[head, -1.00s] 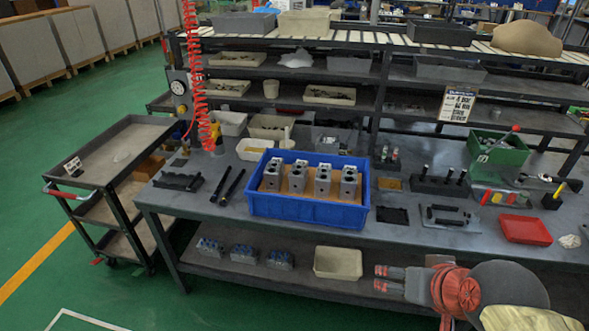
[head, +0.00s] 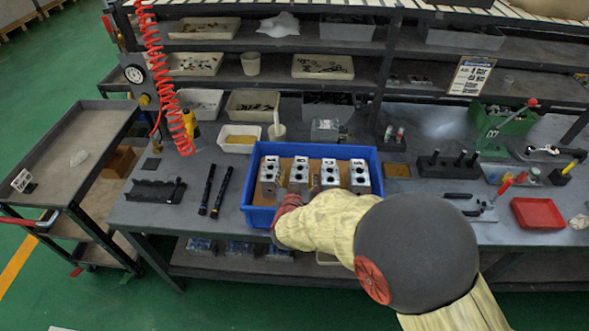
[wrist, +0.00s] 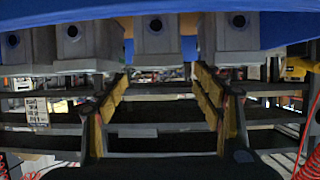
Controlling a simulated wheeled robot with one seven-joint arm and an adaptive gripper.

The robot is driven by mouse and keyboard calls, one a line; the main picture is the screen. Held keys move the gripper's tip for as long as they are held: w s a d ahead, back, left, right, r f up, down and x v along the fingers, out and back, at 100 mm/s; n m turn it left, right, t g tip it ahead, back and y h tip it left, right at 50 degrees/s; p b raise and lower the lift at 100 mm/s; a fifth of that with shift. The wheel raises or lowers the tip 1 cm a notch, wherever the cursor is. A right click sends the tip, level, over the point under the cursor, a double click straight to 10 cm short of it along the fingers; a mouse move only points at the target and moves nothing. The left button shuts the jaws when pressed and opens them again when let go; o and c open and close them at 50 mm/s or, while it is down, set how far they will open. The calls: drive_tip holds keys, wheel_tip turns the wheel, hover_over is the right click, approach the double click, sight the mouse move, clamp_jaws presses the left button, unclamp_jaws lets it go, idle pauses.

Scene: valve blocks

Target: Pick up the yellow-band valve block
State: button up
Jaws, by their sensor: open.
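Several grey metal valve blocks stand in a row in a blue bin (head: 255,218) on the bench. They include the far-left block (head: 270,172), the second block (head: 299,172), the third (head: 330,172) and the far-right block (head: 360,174). I cannot make out a yellow band on any. My gripper (head: 299,186) is at the bin's near side, by the second block from the left, partly hidden by my arm. In the wrist view, which is upside down, my gripper (wrist: 161,74) is open, its fingers either side of one block (wrist: 158,38). I cannot tell whether they touch it.
The neighbouring blocks (wrist: 88,40) stand close on both sides. The bin's walls surround the row. Two black bars (head: 214,190) and a black holder (head: 155,191) lie left of the bin. A red tray (head: 538,213) lies to the right. Shelves stand behind.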

sight(300, 166)
drive_tip(key=b+x, duration=0.1)
drive_tip(key=x, duration=0.6)
drive_tip(key=shift+f+b, duration=0.1)
drive_tip(key=shift+b, duration=0.3)
drive_tip(key=shift+c, duration=0.4)
clamp_jaws()
idle(0.4)
drive_tip(key=shift+w+r, duration=0.1)
drive_tip(key=shift+r, duration=0.15)
